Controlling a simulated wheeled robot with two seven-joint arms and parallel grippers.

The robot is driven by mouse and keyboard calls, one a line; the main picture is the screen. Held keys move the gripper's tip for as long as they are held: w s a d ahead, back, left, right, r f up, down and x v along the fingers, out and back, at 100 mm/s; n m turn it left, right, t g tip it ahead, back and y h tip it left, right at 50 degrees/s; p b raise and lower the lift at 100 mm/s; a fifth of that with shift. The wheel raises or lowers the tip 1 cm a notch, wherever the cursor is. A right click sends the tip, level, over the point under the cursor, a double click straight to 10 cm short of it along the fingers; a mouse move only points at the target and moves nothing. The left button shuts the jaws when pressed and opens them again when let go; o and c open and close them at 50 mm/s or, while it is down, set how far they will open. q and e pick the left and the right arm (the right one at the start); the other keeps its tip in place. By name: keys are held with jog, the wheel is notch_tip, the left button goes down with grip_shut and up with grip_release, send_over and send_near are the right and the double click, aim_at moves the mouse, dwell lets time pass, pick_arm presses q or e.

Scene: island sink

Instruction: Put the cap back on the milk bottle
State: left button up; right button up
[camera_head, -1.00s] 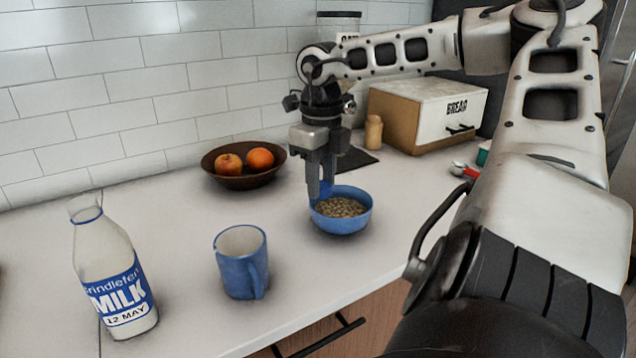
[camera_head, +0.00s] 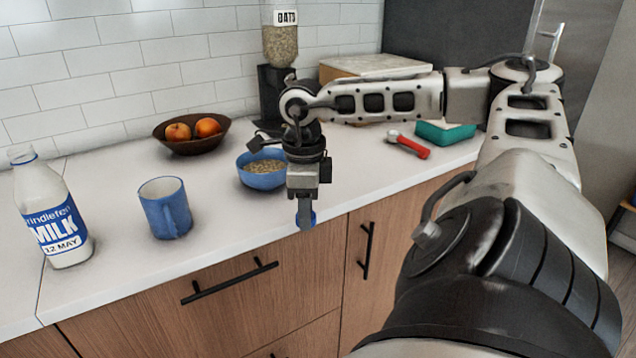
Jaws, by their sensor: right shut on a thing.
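The milk bottle (camera_head: 52,215) stands upright on the counter at the far left, with a white body, a blue label and no cap on its open neck. My right gripper (camera_head: 305,220) points down near the counter's front edge, in front of the blue bowl (camera_head: 262,180) and well to the right of the bottle. It is shut on a small blue round thing, which looks like the cap (camera_head: 313,218). The fingers partly hide the cap. My left gripper is not in view.
A blue mug (camera_head: 166,207) stands between the bottle and the bowl, which holds grain. A brown fruit bowl (camera_head: 192,145) is behind, near the tiled wall. An oats dispenser (camera_head: 281,45) stands behind my right arm. A red-handled tool (camera_head: 410,147) and a teal box (camera_head: 445,134) lie right.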

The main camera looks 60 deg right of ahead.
jog(key=w+a+f+n, duration=0.1)
jog(key=w+a+n, duration=0.2)
jog(key=a+n, duration=0.6)
jog(key=w+a+f+n+b, duration=0.1)
jog(key=w+a+n, duration=0.2)
jog(key=a+n, duration=0.6)
jog(key=w+a+f+n+b, duration=0.1)
jog(key=w+a+n, duration=0.2)
jog(key=a+n, duration=0.6)
jog(key=shift+w+f+n, duration=0.3)
jog(key=shift+f+n, duration=0.05)
jog(key=shift+n, duration=1.35)
